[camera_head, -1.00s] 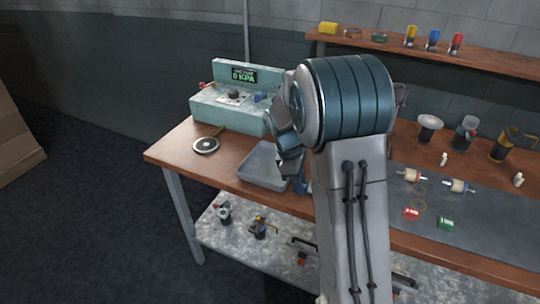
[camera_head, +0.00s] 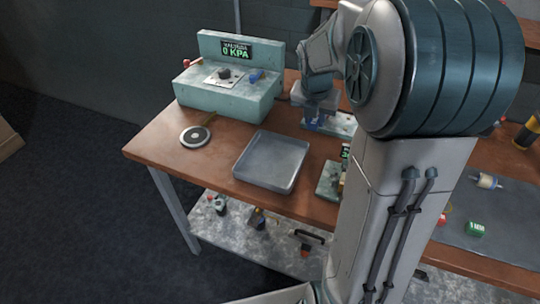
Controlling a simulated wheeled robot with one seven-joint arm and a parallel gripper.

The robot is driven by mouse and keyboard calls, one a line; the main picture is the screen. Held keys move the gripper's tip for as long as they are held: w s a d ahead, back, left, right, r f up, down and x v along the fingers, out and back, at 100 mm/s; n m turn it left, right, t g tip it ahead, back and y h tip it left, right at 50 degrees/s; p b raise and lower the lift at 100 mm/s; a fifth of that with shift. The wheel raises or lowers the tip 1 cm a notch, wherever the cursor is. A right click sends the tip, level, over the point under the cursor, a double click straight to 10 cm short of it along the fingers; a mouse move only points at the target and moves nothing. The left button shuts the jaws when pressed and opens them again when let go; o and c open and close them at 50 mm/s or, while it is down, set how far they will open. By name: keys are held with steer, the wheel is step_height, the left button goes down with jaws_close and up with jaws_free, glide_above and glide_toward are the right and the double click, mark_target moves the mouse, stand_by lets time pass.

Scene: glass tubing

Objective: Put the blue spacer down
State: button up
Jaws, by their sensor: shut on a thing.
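My gripper (camera_head: 314,112) points down over the back of the workbench, right of the teal gauge box. It is shut on the blue spacer, of which only a small blue patch (camera_head: 313,123) shows between the fingers. The fingers and my arm hide the rest of it. The gripper is beside or over a pale teal plate (camera_head: 343,128); I cannot tell whether the spacer touches anything below.
An empty grey metal tray (camera_head: 272,162) lies on the wooden bench (camera_head: 160,150). The teal gauge box (camera_head: 228,90) reads 0 KPA. A round disc (camera_head: 195,136) lies at left. A small teal device (camera_head: 328,182) stands right of the tray. My arm hides much of the right side.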

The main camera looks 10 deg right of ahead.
glide_above(273, 160)
steer(key=f, duration=0.4)
steer(key=s+f, duration=0.1)
steer(key=f, duration=0.1)
steer(key=shift+a+f, duration=0.2)
steer(key=shift+f, duration=0.2)
steer(key=shift+a+f+b, duration=0.15)
steer(key=shift+b, duration=0.15)
steer(key=shift+f, duration=1.9)
steer(key=shift+f, duration=0.2)
steer(key=o, duration=1)
steer(key=shift+c, duration=0.2)
steer(key=shift+r, duration=0.15)
